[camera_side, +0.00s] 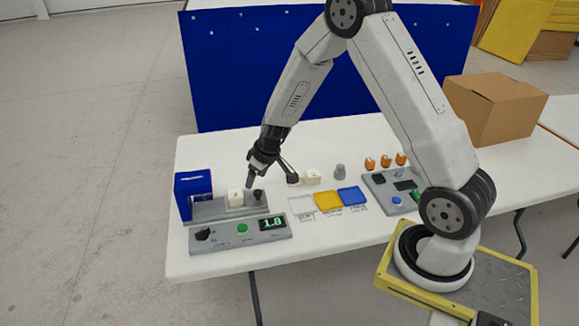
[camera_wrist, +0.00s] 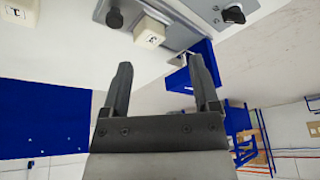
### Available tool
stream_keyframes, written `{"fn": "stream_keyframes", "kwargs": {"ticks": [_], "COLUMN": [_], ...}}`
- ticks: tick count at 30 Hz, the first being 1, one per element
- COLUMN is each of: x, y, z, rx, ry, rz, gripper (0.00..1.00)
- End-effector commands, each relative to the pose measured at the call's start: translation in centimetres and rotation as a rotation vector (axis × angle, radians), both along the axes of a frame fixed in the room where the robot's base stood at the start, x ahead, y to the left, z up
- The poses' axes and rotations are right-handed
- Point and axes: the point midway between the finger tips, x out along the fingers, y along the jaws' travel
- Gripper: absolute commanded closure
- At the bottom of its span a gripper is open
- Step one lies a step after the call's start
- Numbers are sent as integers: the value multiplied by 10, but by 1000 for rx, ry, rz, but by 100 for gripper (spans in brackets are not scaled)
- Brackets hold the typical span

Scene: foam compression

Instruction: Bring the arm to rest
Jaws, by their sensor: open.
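My gripper (camera_side: 270,181) is open and empty, pointing down above the table beside the grey test fixture (camera_side: 205,209). In the wrist view its two fingers (camera_wrist: 160,62) stand apart with nothing between them. A white foam block (camera_side: 235,198) stands on the fixture, left of the gripper. It also shows in the wrist view, with a dark mark on its face (camera_wrist: 150,33), beyond the fingertips and apart from them. Another white block (camera_side: 313,177) sits on the table right of the gripper. A marked white block also shows at the wrist view's top left corner (camera_wrist: 15,11).
A blue press frame (camera_side: 194,194) stands at the fixture's left end. A control box (camera_side: 240,234) in front reads 1.8. White, yellow (camera_side: 328,201) and blue (camera_side: 352,196) pads lie mid-table. A grey weight (camera_side: 340,172), orange items (camera_side: 386,161) and a cardboard box (camera_side: 497,110) are further right.

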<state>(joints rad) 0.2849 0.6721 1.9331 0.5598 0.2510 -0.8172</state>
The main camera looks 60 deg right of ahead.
Motion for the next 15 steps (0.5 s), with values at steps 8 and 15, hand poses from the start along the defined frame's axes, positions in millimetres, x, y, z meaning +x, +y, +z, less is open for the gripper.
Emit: {"fn": "stream_keyframes", "kwargs": {"ticks": [8, 15], "x": [-49, -100], "y": [51, 83], "z": [45, 71], "rx": [7, -2], "ry": [42, 77], "rz": [10, 8], "gripper": [22, 22]}}
